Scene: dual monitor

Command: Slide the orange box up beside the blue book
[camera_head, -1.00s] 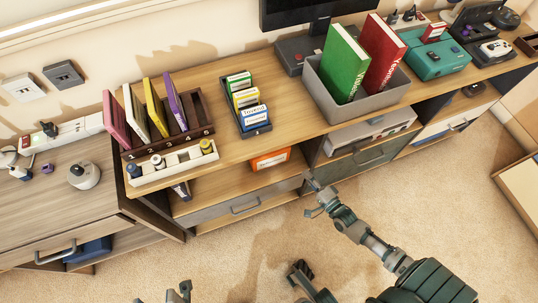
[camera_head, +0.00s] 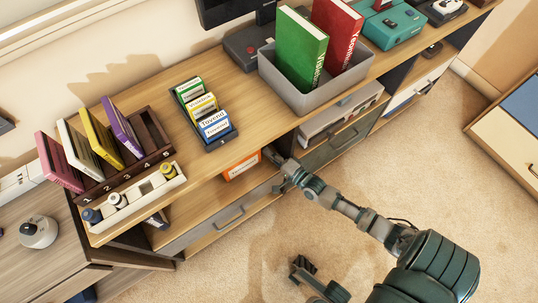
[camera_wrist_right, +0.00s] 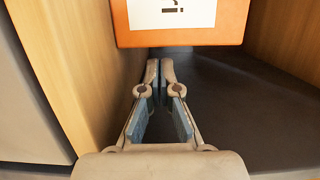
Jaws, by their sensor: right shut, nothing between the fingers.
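The orange box (camera_head: 242,166), with a white label, stands in the open shelf under the desk top; its upper part is hidden by the desk edge. It also shows at the top of the right wrist view (camera_wrist_right: 185,37). A dark book with a bluish spine (camera_head: 157,219) stands at the left end of the same shelf, mostly hidden. My right gripper (camera_head: 270,154) reaches into the shelf just right of the orange box. In the right wrist view its fingers (camera_wrist_right: 160,66) are closed and empty, close to a wooden panel; contact with the box cannot be told.
A drawer (camera_head: 230,216) lies below the shelf. The shelf is open between the orange box and the dark book. On the desk above are a book tray (camera_head: 218,142), a grey bin (camera_head: 305,103) and a numbered rack (camera_head: 118,175).

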